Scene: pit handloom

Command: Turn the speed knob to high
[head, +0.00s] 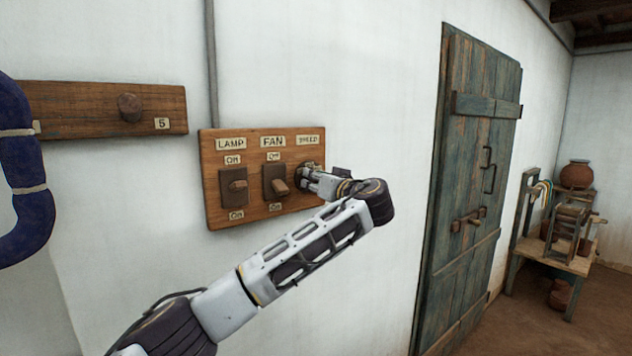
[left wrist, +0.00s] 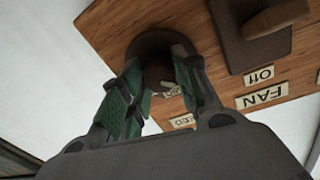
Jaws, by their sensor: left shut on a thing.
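The speed knob (head: 309,167) is a dark round knob on the right of a wooden switch board (head: 290,204), under a SPEED label (head: 308,139). My left gripper (head: 306,175) reaches it from the right and covers much of it in the head view. In the left wrist view the two green-padded fingers of my left gripper (left wrist: 160,80) are shut on the knob (left wrist: 158,68), one on each side, in front of its round dark base (left wrist: 150,46). The knob's pointer setting and most of its markings are hidden. My right gripper is not in view.
A lamp switch (head: 236,187) and a fan switch (head: 276,184) sit left of the knob. A wooden peg rail (head: 80,108) and a blue tied bundle (head: 22,170) are further left. A closed green door (head: 455,200) and a small wooden table (head: 575,262) stand right.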

